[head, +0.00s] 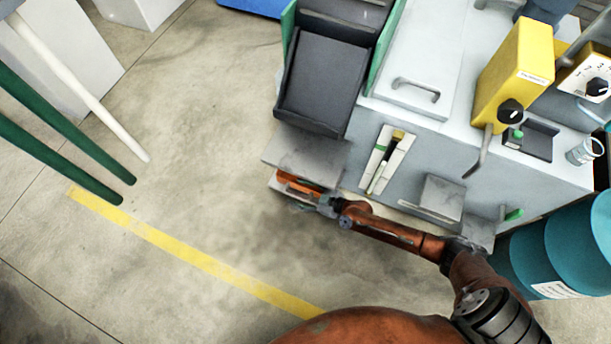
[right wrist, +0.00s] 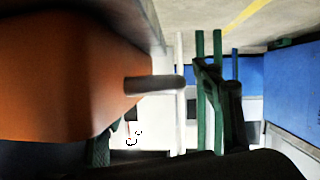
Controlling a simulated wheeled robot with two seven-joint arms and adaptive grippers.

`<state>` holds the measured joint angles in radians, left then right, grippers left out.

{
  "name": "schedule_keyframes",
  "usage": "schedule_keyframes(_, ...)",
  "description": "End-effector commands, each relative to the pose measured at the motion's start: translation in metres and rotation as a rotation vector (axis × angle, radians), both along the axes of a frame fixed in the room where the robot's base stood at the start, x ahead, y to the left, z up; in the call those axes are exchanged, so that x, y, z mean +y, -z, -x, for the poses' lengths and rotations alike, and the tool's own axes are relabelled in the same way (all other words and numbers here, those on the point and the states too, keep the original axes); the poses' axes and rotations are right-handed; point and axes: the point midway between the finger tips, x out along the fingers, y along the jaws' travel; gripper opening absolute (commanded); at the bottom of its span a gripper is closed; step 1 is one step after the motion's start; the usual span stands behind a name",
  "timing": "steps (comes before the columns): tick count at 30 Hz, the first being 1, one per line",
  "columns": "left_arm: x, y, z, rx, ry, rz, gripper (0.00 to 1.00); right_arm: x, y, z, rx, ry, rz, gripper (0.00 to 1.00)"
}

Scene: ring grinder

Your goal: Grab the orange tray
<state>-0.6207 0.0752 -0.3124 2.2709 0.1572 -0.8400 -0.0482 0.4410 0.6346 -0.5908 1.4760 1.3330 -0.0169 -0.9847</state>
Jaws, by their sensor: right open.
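The orange tray (head: 301,184) sits low in a slot at the left end of the grey machine, under a grey ledge, with its front edge showing in the head view. My right gripper (head: 322,203) is at the front of the tray, close to its handle. In the right wrist view the orange tray (right wrist: 70,75) fills the left side, and its grey bar handle (right wrist: 153,83) reaches toward a dark finger of my open right gripper. I cannot tell whether the finger touches the handle. My left gripper is not in view.
The grey ledge (head: 305,155) overhangs the tray. The grey machine (head: 480,130) fills the right, with a yellow control box (head: 515,72). Teal drums (head: 560,245) stand at lower right. Green posts (head: 65,155) and a white post stand at left. Floor left of the machine is clear.

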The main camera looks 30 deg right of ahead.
Motion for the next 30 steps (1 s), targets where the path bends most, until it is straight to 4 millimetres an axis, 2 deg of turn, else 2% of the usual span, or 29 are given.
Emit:
schedule_keyframes(8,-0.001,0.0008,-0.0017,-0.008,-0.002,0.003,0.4,0.0019,0.0011,-0.0034,0.0,0.0,0.0,0.6)
schedule_keyframes(30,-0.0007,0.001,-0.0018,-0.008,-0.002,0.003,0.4,0.0017,0.0015,-0.0029,0.001,0.0,0.001,0.1)
